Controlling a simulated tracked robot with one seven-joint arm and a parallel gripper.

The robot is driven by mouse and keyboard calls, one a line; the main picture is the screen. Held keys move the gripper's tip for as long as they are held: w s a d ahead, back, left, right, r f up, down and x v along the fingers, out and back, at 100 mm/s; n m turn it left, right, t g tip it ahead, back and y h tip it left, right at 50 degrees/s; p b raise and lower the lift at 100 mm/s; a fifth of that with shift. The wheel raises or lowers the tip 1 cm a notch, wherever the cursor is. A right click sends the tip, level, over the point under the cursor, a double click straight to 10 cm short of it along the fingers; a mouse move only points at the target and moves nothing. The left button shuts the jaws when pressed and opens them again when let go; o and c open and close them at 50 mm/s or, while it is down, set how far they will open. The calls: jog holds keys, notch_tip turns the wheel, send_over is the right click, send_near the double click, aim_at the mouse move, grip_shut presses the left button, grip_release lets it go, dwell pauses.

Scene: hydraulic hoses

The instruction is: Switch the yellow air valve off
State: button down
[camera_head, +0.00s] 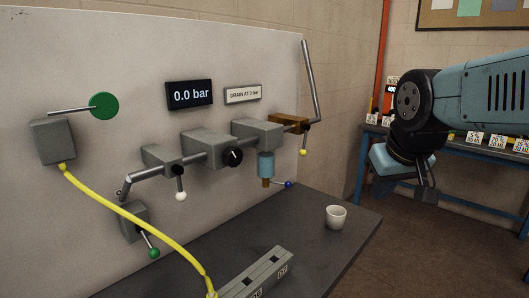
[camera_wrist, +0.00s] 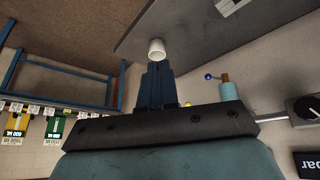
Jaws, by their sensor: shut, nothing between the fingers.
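The yellow air valve is a brass-coloured block (camera_head: 287,121) at the right end of the pipe line on the panel. Its short lever hangs down to a yellow knob (camera_head: 303,152). My gripper (camera_head: 427,203) is right of the valve and well apart from it in the head view, pointing down. In the wrist view its fingers (camera_wrist: 157,85) are shut together and empty.
A display (camera_head: 190,95) reads 0.0 bar, beside a sign (camera_head: 243,94) "DRAIN AT 0 bar". White (camera_head: 181,196), green (camera_head: 154,253) and blue (camera_head: 289,184) knobs are nearby. A white cup (camera_head: 336,217) stands on the dark table (camera_head: 325,250). A grey pipe (camera_head: 308,80) rises by the valve.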

jog(key=s+f+m, duration=0.1)
jog(key=s, duration=0.3)
jog(key=w+a+r+n, duration=0.2)
jog(key=w+r, duration=0.2)
jog(key=w, duration=0.4)
jog(key=w+a+r+n, duration=0.1)
jog(key=w+r+n, duration=0.15)
jog(key=w, duration=0.55)
jog(key=n+y, duration=0.1)
jog(key=n, duration=0.4)
send_over(301, 152)
jog(key=s+a, duration=0.1)
jog(key=s, duration=0.3)
notch_tip(301, 152, down, 7)
jog(key=shift+g, duration=0.3)
jog(key=w+f, duration=0.1)
jog(key=w+d+f, duration=0.1)
jog(key=f, duration=0.1)
jog(key=shift+w+d, duration=0.1)
jog(key=shift+w, duration=0.15)
